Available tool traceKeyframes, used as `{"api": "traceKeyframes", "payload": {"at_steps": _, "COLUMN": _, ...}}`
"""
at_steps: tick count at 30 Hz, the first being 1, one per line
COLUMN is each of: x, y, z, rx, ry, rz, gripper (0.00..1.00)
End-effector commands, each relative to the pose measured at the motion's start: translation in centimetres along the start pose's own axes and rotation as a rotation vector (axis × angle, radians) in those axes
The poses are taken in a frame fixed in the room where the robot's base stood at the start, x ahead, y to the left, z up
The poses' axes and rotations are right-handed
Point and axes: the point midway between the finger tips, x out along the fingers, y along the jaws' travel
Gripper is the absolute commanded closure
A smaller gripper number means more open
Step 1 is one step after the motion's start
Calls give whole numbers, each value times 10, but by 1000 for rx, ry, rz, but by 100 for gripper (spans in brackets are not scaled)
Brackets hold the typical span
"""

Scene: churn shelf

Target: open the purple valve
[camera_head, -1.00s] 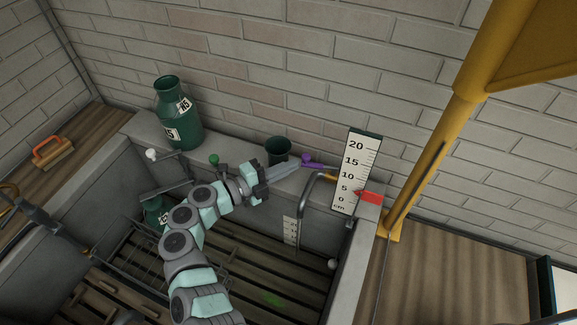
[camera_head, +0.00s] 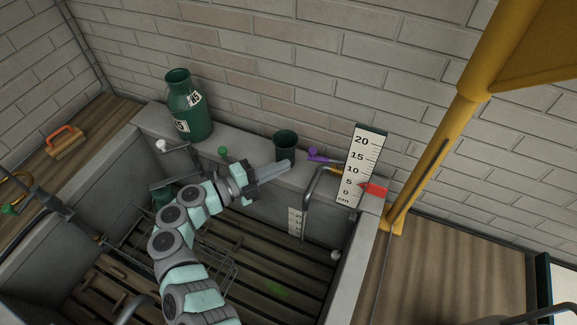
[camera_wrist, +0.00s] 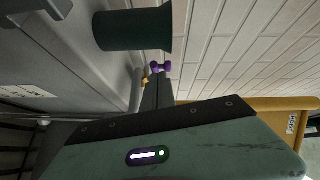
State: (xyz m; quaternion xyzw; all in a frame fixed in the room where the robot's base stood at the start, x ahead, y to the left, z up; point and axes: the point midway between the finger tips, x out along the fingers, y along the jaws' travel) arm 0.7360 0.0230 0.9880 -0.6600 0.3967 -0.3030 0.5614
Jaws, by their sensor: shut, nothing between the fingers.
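The purple valve (camera_head: 318,155) is a small purple-handled lever on the ledge at the back of the trough, left of the measuring scale. In the wrist view the purple valve (camera_wrist: 160,67) shows beyond the fingers, near the middle. My gripper (camera_head: 288,165) is shut and empty, pointing right, with its tip short of the valve and apart from it. In the wrist view my gripper (camera_wrist: 156,85) points up toward the valve. A brass-coloured part (camera_wrist: 146,80) sits beside the valve.
A dark green cup (camera_head: 285,144) stands on the ledge close behind my gripper. A large green churn (camera_head: 188,105) stands further left. The scale board (camera_head: 363,165) with a red pointer (camera_head: 374,189) and a bent grey pipe (camera_head: 306,200) stand right. A yellow post (camera_head: 430,160) rises beyond.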

Motion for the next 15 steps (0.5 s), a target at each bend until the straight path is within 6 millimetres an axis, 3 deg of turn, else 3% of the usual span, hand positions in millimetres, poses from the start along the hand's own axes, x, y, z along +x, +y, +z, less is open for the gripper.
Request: {"api": "traceKeyframes", "payload": {"at_steps": 15, "x": -44, "y": -7, "z": 36, "rx": 2, "ry": -3, "rz": -6, "gripper": 100}}
